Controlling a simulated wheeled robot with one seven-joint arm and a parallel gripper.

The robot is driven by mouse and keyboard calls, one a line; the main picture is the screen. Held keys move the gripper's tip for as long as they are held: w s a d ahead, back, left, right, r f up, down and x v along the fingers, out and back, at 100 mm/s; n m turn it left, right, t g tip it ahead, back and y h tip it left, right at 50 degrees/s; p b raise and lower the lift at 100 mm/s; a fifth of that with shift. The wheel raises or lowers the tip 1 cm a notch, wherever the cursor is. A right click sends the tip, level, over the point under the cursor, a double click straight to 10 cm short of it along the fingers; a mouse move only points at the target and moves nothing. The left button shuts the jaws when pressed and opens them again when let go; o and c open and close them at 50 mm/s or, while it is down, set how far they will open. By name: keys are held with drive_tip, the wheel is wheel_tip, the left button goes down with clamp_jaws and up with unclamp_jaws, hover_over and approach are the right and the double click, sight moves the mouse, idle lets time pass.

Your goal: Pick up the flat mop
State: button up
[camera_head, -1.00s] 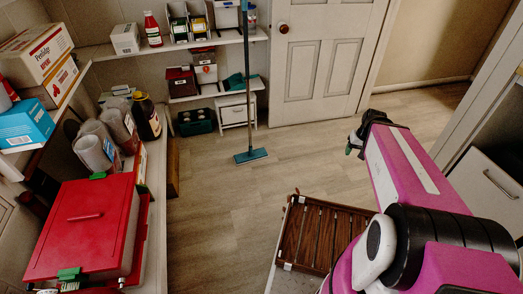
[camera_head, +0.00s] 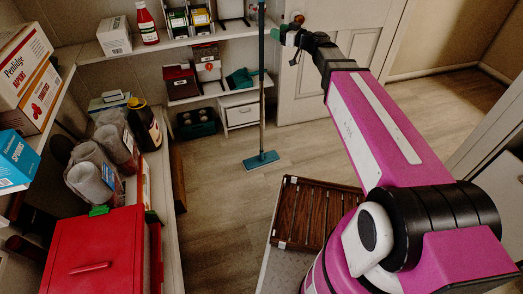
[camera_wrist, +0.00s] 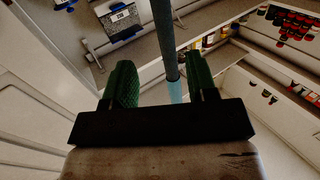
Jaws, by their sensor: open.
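The flat mop stands upright on the wooden floor in front of the shelves. Its flat teal head (camera_head: 261,160) rests on the floor, and its long thin pole (camera_head: 262,85) rises past the shelf edges. My gripper (camera_head: 281,36) is raised near the upper pole, just to its right in the head view. In the wrist view my gripper (camera_wrist: 161,82) has its two green fingers apart, and the mop pole (camera_wrist: 164,40) shows in the gap between them. I see no finger touching the pole. Whether the pole is fully between the fingers in depth is unclear.
Shelves (camera_head: 222,93) with bins and a teal dustpan (camera_head: 241,78) stand close behind the pole. A white door (camera_head: 310,95) is behind my arm. A slatted brown rack (camera_head: 312,213) is in front. A red box (camera_head: 95,250) is at left. Floor around the mop head is clear.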

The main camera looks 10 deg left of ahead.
drive_tip(key=x, duration=1)
drive_tip(key=shift+a, duration=0.5)
drive_tip(key=shift+s, duration=0.15)
clamp_jaws()
